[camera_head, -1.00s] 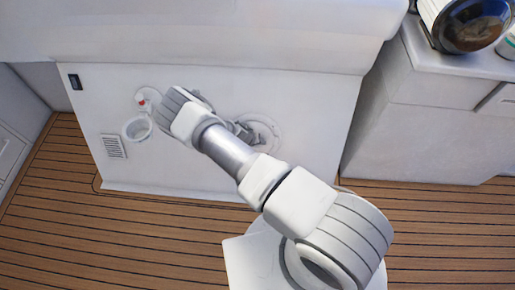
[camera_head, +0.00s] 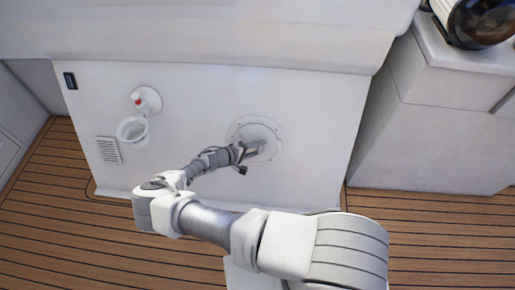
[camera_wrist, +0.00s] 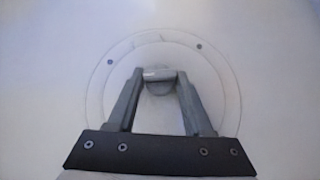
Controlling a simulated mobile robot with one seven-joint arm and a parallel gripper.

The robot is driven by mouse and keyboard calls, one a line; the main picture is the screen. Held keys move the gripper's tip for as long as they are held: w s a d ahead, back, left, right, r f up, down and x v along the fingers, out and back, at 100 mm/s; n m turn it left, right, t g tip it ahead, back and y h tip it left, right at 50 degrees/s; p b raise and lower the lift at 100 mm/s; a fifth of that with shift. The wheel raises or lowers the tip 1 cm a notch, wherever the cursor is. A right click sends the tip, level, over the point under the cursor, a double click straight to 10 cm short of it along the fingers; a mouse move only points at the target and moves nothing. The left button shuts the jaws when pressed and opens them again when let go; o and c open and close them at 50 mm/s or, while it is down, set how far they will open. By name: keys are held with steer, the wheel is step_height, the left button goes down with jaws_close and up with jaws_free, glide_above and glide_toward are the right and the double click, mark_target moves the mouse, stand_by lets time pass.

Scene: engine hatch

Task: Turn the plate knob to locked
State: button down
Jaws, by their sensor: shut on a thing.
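The round plate (camera_head: 270,132) is set in the white panel, right of its middle. In the wrist view the plate (camera_wrist: 106,80) shows as a pale disc with small dark screws near its rim. The knob (camera_wrist: 158,75) is a grey bar on a round base at the plate's centre. My gripper (camera_head: 250,150) is at the plate, and in the wrist view its two fingers (camera_wrist: 158,82) are shut on the knob, one on each side. The fingers hide the knob in the head view. I cannot read any locked or unlocked marks.
On the panel's left are a white ring holder (camera_head: 133,130), a red-tipped fitting (camera_head: 138,100), a vent grille (camera_head: 108,150) and a dark switch (camera_head: 70,81). A white overhang (camera_head: 210,35) juts above. A white cabinet (camera_head: 440,130) stands right. The wooden floor (camera_head: 60,220) is clear.

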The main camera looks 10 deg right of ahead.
steer(key=shift+a+f+n+t+h, duration=0.1)
steer(key=shift+f+n+t+h, duration=0.15)
steer(key=shift+n+h, duration=0.4)
steer(key=shift+n, duration=0.25)
steer(key=shift+c, duration=1.8)
jaws_free()
steer(key=shift+r, duration=0.1)
steer(key=p+v, duration=0.3)
steer(key=v, duration=1.4)
steer(key=shift+s+p, duration=0.25)
steer(key=shift+p, duration=0.15)
steer(key=shift+r, duration=0.1)
